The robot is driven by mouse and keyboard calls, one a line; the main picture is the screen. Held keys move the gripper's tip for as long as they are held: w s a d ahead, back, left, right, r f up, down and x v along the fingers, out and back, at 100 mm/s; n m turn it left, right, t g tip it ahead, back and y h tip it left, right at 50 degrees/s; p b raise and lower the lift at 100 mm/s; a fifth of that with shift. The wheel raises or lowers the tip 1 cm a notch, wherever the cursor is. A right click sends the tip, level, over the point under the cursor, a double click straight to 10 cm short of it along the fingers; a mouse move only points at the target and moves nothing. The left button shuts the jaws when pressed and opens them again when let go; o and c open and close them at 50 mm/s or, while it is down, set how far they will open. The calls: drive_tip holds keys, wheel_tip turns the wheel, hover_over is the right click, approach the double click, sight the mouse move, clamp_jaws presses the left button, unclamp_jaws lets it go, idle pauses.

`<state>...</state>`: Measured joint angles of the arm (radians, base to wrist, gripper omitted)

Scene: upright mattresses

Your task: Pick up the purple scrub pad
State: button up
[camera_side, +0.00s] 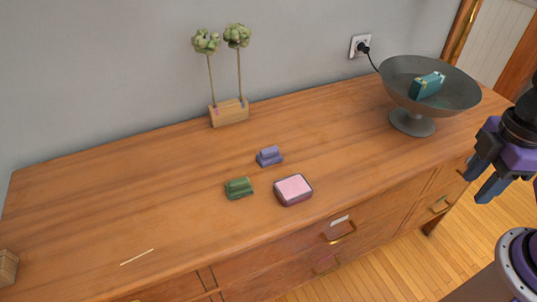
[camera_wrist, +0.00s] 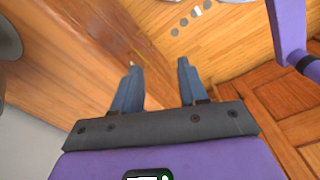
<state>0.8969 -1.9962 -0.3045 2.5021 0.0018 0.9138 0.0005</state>
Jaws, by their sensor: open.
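The purple scrub pad (camera_side: 269,156) lies on the wooden dresser top, near the middle in the side view. It is small, with a raised narrower part on top. My gripper (camera_side: 477,182) is at the right edge of the side view, beyond the dresser's front right part and well apart from the pad. Its two fingers are spread and empty. In the wrist view my gripper (camera_wrist: 158,82) shows both fingers apart with nothing between them. The pad is not seen in the wrist view.
A green pad (camera_side: 239,188) and a pink block (camera_side: 293,189) lie close to the purple pad. A wooden block with two stems (camera_side: 229,112) stands behind. A grey pedestal bowl (camera_side: 412,116) holding a teal object (camera_side: 427,85) stands right. The dresser's left side is mostly clear.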

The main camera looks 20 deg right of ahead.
drive_tip(key=o, duration=0.6)
drive_tip(key=shift+o, duration=0.2)
drive_tip(key=n, duration=0.5)
hover_over(269, 149)
wheel_tip(269, 149, down, 12)
drive_tip(key=shift+w+f, duration=0.1)
drive_tip(key=shift+w, duration=0.05)
drive_tip(key=shift+s+f, duration=0.2)
drive_tip(key=shift+f, duration=2.6)
